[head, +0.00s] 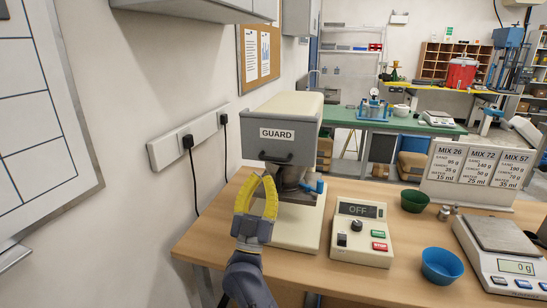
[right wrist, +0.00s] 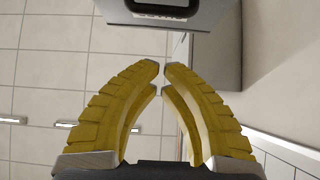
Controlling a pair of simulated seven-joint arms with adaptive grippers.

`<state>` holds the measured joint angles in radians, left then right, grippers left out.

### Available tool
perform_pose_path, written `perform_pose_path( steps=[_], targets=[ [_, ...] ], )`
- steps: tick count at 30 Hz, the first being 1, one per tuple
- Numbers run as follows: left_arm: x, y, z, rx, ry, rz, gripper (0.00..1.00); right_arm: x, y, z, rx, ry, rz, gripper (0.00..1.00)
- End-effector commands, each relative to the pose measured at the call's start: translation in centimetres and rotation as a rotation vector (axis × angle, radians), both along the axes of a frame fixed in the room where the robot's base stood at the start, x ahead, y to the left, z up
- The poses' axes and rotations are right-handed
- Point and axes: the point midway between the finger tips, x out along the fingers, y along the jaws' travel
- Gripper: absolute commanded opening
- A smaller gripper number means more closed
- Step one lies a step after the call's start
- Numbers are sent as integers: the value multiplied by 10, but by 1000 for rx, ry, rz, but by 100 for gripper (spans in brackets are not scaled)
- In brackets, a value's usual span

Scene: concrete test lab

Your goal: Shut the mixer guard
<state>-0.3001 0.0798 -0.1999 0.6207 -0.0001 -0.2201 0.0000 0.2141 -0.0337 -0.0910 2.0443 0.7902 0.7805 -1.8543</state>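The mixer guard (head: 284,134) is a grey box with a "GUARD" label and a black handle (head: 290,157) low on its front. It sits high around the mixer's cream head (head: 290,103), and the metal parts below it show uncovered above the cream base (head: 292,237). My right gripper (head: 264,175) points up, just in front of and below the guard's left front. Its yellow fingertips nearly meet, with nothing between them. In the right wrist view the guard (right wrist: 165,20) and its dark handle lie beyond the fingertips (right wrist: 162,66). My left gripper is out of view.
A control box (head: 361,232) reading OFF stands right of the mixer. Green (head: 414,201) and blue (head: 441,266) bowls, a scale (head: 500,250) and a mix card stand (head: 482,176) are further right. The wall with plugged cords (head: 188,140) is close on the left.

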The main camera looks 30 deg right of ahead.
Motion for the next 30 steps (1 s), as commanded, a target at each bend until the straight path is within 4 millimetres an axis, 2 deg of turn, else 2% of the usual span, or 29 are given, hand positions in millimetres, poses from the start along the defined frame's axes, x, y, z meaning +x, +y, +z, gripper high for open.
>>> perform_pose_path(
  steps=[7,22,24,30],
  targets=[
    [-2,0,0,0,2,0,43,8,-8,13,-12,11,-20,0],
    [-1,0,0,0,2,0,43,45,-49,77,-14,11,-19,0],
    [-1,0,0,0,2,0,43,47,-51,64,-16,20,-20,0],
    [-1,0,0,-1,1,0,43,49,-53,45,-15,17,-20,0]
  ],
)
